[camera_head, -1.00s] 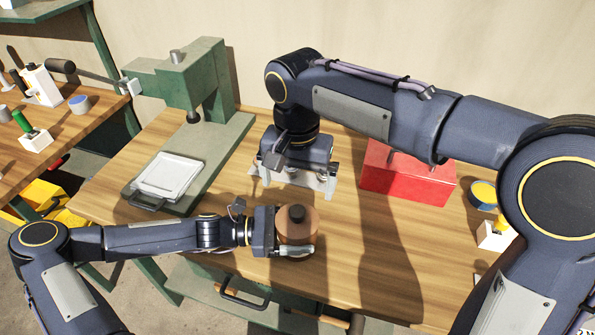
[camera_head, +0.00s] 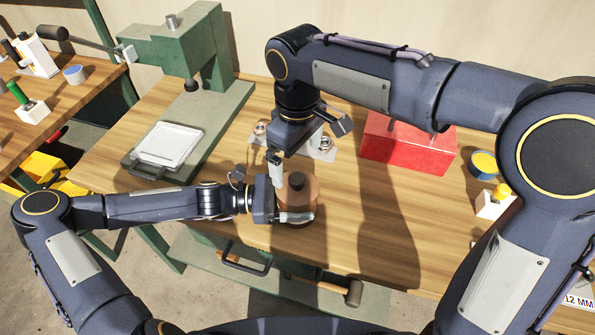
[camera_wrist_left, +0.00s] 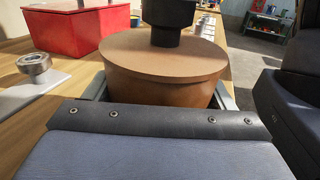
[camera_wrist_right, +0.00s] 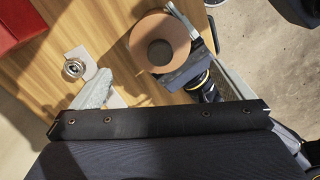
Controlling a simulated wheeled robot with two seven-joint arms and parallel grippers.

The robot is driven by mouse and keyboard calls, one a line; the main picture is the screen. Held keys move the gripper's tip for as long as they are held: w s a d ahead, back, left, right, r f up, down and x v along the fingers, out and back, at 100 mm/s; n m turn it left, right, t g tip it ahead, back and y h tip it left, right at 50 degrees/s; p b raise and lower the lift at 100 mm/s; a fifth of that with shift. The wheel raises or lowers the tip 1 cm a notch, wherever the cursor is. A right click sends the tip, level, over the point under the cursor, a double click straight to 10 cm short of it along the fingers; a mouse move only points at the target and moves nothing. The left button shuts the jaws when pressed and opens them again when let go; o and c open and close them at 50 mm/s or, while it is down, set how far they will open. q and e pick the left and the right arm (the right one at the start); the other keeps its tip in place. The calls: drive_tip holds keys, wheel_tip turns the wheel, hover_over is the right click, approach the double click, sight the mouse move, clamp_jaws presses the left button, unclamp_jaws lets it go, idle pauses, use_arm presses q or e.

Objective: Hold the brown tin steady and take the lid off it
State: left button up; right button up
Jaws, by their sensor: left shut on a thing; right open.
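The brown tin (camera_head: 299,211) stands upright on the wooden bench, with its brown lid (camera_head: 311,188) and dark knob (camera_head: 296,180) on top. In the left wrist view the lid (camera_wrist_left: 160,57) sits flat on the tin (camera_wrist_left: 160,90). My left gripper (camera_head: 296,206) is shut on the tin's body from the left, a finger on either side. My right gripper (camera_head: 279,168) is open above and just behind the tin, fingers pointing down. In the right wrist view the lid (camera_wrist_right: 178,30) and knob (camera_wrist_right: 160,52) are ahead of its spread fingers; contact with the lid cannot be told.
A red box (camera_head: 405,148) stands behind right, and a metal plate with round posts (camera_head: 322,148) lies behind the tin. A green press (camera_head: 190,55) is at left. A blue-yellow tin (camera_head: 484,163) is at right. The front-right bench (camera_head: 390,250) is clear.

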sight(297, 177)
wheel_tip(297, 177, down, 8)
drive_tip(key=shift+r, duration=0.2)
drive_tip(key=c, duration=0.9)
drive_tip(key=shift+r, duration=0.2)
idle(0.3)
drive_tip(key=shift+r, duration=0.95)
drive_tip(key=shift+r, duration=2)
use_arm(q)
drive_tip(key=o, duration=1.4)
